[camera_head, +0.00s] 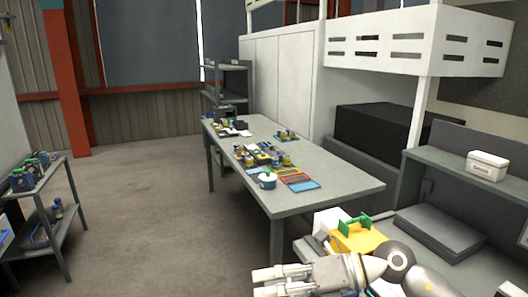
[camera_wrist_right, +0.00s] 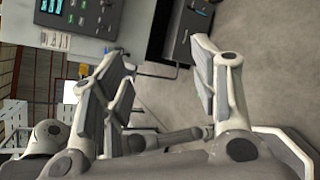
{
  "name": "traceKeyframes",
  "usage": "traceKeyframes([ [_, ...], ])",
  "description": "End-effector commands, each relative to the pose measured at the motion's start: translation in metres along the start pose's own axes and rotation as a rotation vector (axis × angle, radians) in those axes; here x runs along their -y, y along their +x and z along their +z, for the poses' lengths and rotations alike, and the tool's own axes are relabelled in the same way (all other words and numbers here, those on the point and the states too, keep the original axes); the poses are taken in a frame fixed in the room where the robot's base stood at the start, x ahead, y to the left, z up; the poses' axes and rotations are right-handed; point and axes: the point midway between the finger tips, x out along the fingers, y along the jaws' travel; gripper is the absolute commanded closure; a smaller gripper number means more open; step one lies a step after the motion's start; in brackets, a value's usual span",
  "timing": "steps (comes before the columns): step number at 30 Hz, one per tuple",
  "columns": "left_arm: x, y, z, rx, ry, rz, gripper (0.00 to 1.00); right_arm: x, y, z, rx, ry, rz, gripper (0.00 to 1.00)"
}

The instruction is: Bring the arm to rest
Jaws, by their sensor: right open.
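My right arm (camera_head: 400,268) comes in at the bottom right of the head view, and its gripper (camera_head: 262,281) points left, in front of the near end of the long grey table. In the right wrist view the fingers of the right gripper (camera_wrist_right: 160,58) stand wide apart with nothing between them. Grey floor and part of a dark cabinet (camera_wrist_right: 178,40) show beyond the gap. My left gripper is not in view.
A yellow and green item (camera_head: 357,236) lies close behind my right arm. A shelf cart (camera_head: 45,215) stands left; floor between (camera_head: 140,210) is clear.

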Motion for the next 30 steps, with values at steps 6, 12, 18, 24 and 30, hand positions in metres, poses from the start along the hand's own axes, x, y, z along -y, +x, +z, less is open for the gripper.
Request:
traceKeyframes([
  [6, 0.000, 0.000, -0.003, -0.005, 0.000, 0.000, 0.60, -0.059, 0.003, 0.038, 0.418, 0.269, 0.377, 0.45],
  [12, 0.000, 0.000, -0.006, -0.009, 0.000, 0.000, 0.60, -0.044, -0.046, 0.068, 0.830, 0.636, 0.580, 0.45],
  [18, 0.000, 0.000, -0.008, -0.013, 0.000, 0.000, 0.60, 0.032, -0.099, 0.049, 1.227, 1.087, 0.625, 0.45],
  [24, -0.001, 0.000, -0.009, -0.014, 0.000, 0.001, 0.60, 0.123, -0.129, -0.041, 1.567, 1.595, 0.493, 0.45],
  [30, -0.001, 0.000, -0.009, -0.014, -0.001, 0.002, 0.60, 0.172, -0.130, -0.174, 1.787, 2.086, 0.201, 0.45],
])
